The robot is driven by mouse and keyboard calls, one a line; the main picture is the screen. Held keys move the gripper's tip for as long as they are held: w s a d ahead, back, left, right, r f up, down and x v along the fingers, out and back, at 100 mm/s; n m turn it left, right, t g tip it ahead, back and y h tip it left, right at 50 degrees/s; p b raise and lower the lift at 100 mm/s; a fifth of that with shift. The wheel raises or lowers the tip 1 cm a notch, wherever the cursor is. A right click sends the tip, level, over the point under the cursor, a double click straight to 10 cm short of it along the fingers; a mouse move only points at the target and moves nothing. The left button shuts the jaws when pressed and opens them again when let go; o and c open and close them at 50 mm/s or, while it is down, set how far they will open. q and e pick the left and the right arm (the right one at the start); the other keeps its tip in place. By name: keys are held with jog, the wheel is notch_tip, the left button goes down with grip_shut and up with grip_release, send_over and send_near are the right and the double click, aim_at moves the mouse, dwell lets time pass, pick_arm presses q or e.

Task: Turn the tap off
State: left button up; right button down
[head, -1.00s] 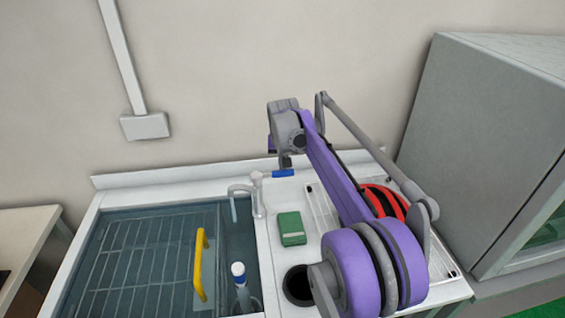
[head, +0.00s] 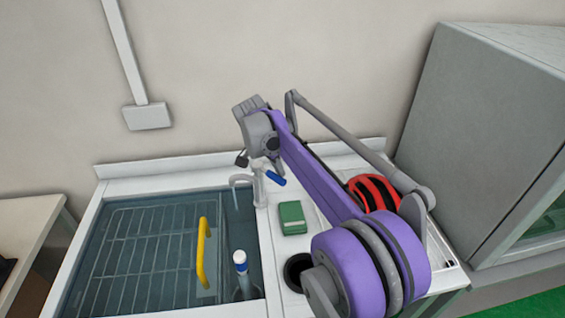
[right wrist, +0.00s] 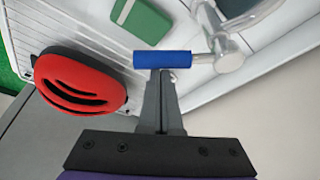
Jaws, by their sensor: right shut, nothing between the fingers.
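The tap (head: 259,190) stands at the right edge of the sink, its spout bent left over the basin. A short pale-blue streak hangs below the spout. Its blue handle (head: 276,178) slants down to the right. In the right wrist view the blue handle (right wrist: 150,59) lies across my fingertips, joined to the metal tap body (right wrist: 228,58) on its right. My right gripper (right wrist: 160,73) is shut and empty, its tips against or just behind the handle; contact is unclear. In the head view my right gripper (head: 242,158) is small and dark behind the tap. My left gripper is out of view.
A green block (head: 292,217) lies right of the tap, near a dark round hole (head: 297,268). A red-and-black object (head: 376,191) is partly behind my right arm. The sink (head: 140,250) holds a rack, a yellow handle and a blue-topped brush. A grey cabinet (head: 470,140) stands at right.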

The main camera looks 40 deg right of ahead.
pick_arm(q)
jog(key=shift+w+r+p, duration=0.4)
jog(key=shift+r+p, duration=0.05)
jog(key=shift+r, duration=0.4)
pick_arm(e)
jog(key=shift+w+a+m+g, duration=0.1)
jog(key=shift+a+m+g, duration=0.5)
jog(key=shift+a+m, duration=1.45)
jog(key=shift+a+n, duration=0.25)
jog(key=shift+a, duration=0.1)
jog(key=shift+d, duration=0.1)
jog(key=d, duration=0.1)
jog(key=s+d, duration=0.1)
jog(key=d+r, duration=0.1)
jog(key=shift+s+p, duration=0.15)
jog(key=shift+p, duration=0.15)
jog(key=shift+s+r, duration=0.1)
jog(key=shift+r, duration=0.6)
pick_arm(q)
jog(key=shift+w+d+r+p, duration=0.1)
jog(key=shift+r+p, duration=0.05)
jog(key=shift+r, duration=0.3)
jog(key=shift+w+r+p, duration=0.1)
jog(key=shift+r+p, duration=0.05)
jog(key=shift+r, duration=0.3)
pick_arm(e)
jog(key=v, duration=0.8)
jog(key=shift+w+r, duration=0.2)
jog(key=shift+w, duration=0.1)
